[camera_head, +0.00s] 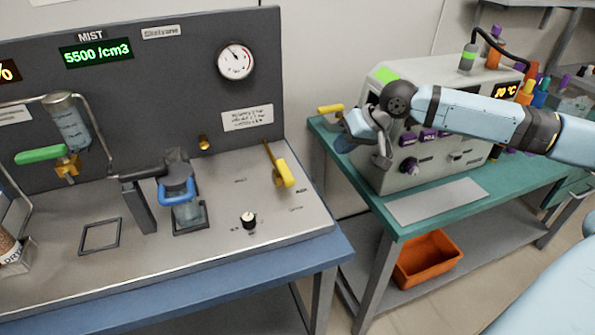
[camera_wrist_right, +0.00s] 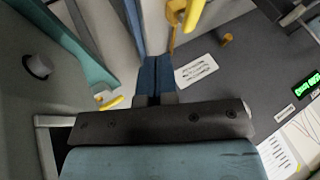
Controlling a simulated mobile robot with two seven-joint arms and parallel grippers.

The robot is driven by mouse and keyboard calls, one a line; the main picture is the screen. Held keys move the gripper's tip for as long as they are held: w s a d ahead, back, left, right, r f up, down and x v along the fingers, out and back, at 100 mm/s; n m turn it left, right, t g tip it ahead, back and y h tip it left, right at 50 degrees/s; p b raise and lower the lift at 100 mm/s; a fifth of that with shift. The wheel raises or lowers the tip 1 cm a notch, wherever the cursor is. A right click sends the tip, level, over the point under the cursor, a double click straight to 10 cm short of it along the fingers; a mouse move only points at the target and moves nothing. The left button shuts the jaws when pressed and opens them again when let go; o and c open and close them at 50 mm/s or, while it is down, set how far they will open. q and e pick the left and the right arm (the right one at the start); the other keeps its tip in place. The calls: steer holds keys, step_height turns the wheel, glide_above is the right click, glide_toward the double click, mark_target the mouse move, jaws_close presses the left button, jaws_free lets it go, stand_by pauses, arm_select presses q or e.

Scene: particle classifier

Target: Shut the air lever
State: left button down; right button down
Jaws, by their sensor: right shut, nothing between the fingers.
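A yellow-handled lever (camera_head: 284,172) stands at the right end of the grey bench panel, its handle slanting down to the front right. It also shows at the top of the right wrist view (camera_wrist_right: 192,14). A second yellow handle (camera_head: 330,109) is at the left side of the grey instrument, and the wrist view shows it too (camera_wrist_right: 113,102). I cannot read which one is marked air. My left gripper is not in view.
A green-handled valve (camera_head: 42,155) is at left. The grey instrument (camera_head: 400,178) stands on the green table (camera_head: 510,197), close beside my right arm. An orange bin (camera_head: 428,258) sits below.

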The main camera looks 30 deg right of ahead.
mark_target(285, 174)
steer(key=a+x, duration=0.1)
steer(key=x, duration=0.3)
steer(key=b+x, duration=0.1)
steer(key=x, duration=0.2)
steer(key=a+r+b+x, duration=0.1)
steer(key=x, duration=0.3)
steer(key=shift+w+a+f, duration=0.1)
steer(key=shift+w+a, duration=0.1)
steer(key=shift+a, duration=0.2)
steer(key=shift+w+a, duration=0.1)
steer(key=shift+a, duration=0.3)
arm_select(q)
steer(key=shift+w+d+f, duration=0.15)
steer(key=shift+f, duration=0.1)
